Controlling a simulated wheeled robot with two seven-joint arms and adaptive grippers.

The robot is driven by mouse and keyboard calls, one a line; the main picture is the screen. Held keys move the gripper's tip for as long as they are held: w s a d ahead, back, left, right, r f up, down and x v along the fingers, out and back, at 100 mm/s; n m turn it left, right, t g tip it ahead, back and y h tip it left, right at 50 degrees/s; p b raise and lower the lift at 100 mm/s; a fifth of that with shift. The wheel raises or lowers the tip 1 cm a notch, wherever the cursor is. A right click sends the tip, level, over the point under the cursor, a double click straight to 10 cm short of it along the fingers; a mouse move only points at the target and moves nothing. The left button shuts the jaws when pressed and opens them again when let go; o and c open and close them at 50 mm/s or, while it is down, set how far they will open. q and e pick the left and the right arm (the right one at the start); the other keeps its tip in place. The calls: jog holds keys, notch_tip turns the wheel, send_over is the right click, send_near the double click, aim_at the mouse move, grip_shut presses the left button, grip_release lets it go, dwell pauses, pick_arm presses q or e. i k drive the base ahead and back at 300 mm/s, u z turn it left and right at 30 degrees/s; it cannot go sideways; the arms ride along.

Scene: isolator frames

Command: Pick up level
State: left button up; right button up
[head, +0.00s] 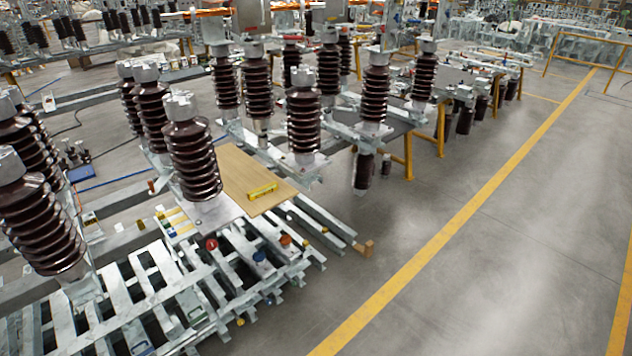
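The level (262,191) is a small yellow bar with darker marks. It lies on a light brown wooden board (236,172) near the middle of the head view, close to the board's front right part. Nothing touches it from above. Neither of my grippers shows in this view.
Brown ribbed insulators (191,150) stand just left of the board, with others (303,118) behind it. Metal frame bars (215,265) lie in front. Small coloured parts, one red (211,244), sit on them. Open grey floor (480,240) with a yellow line (440,232) is at right.

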aim_at(261, 191)
jog(key=z, duration=0.35)
jog(key=i, duration=1.95)
jog(key=u, duration=1.25)
jog(key=i, duration=0.8)
jog(key=u, duration=0.9)
